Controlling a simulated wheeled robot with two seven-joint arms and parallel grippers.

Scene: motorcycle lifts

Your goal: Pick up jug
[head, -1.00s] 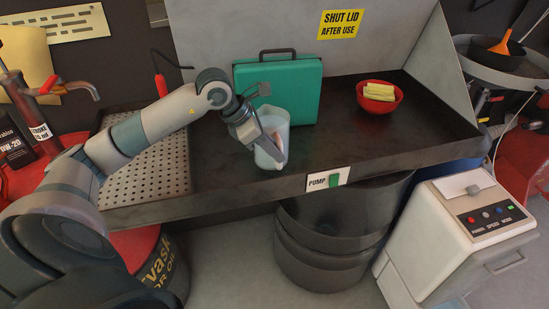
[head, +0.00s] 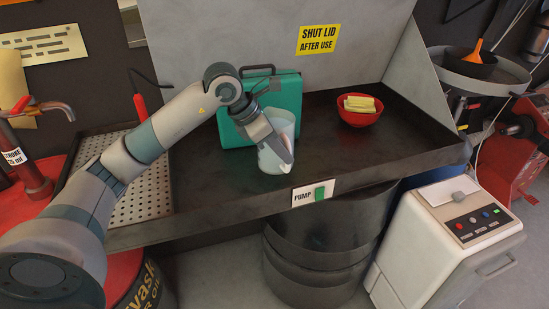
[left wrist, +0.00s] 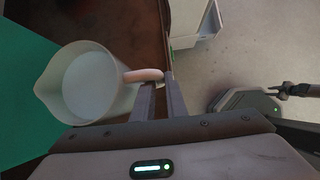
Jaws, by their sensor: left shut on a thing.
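The jug (head: 275,158) is a translucent whitish pitcher on the dark bench tray, in front of a teal case. My left gripper (head: 287,158) comes in from the upper left and is shut on the jug's handle. In the left wrist view the jug (left wrist: 85,88) appears from above with its wide mouth and spout at left. Its pale handle (left wrist: 143,75) reaches between the fingertips of my gripper (left wrist: 160,80). In the head view the gripper covers part of the jug. I cannot tell whether the jug's base touches the tray. My right gripper is not in view.
The teal case (head: 289,97) stands right behind the jug. A red bowl (head: 361,118) with yellow blocks is to the right on the tray (head: 400,150). A perforated plate (head: 140,190) lies left. A PUMP switch label (head: 308,195) is on the tray's front edge.

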